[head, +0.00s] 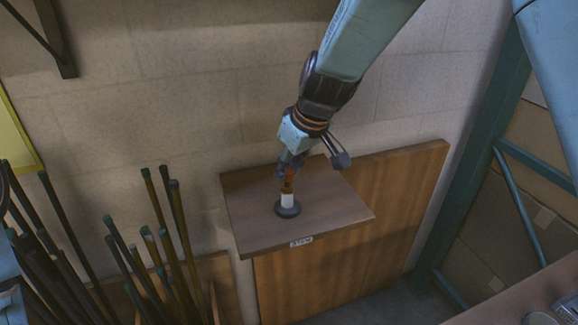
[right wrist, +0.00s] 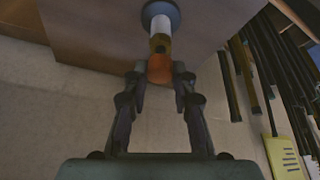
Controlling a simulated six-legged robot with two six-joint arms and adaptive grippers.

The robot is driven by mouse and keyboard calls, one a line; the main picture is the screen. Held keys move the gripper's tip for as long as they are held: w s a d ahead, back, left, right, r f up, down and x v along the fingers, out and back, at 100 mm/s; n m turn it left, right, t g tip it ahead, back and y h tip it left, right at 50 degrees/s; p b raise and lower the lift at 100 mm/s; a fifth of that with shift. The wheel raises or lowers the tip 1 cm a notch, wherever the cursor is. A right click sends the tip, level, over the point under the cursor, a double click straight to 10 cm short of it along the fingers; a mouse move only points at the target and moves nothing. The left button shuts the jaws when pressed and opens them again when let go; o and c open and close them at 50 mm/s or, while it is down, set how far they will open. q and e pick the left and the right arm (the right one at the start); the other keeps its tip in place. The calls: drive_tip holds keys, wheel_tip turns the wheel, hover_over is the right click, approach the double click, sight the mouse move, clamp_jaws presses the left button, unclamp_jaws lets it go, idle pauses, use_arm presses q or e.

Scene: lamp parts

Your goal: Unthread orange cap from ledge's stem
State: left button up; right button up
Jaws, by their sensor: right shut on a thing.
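The ledge (head: 245,222) is a brown wooden shelf against the wall, with a small label (head: 301,242) on its front edge. On it the stem (head: 288,200) stands upright: a white post on a round dark base (head: 287,210), with a brass-coloured upper part (right wrist: 160,44). The orange cap (right wrist: 160,70) sits at the stem's top end, in line with it. My right gripper (right wrist: 160,78) is shut on the cap, one finger on each side. In the head view the gripper (head: 290,172) comes from above and partly hides the cap. My left gripper is not in view.
Several dark rods (head: 165,235) stand in a bin left of the ledge. A wooden panel (head: 400,200) lies behind and below it, and a green metal frame (head: 475,180) stands at the right. The ledge top around the stem is clear.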

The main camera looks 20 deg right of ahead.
drive_tip(key=shift+s+r, duration=0.1)
clamp_jaws()
drive_tip(key=shift+r, duration=0.1)
drive_tip(key=shift+r+p, duration=0.65)
drive_tip(key=shift+r, duration=0.05)
drive_tip(key=shift+w, duration=0.2)
idle(0.3)
drive_tip(key=shift+s, duration=0.15)
drive_tip(key=shift+r, duration=0.1)
idle(0.5)
drive_tip(key=shift+r+p, duration=0.65)
drive_tip(key=shift+r, duration=0.15)
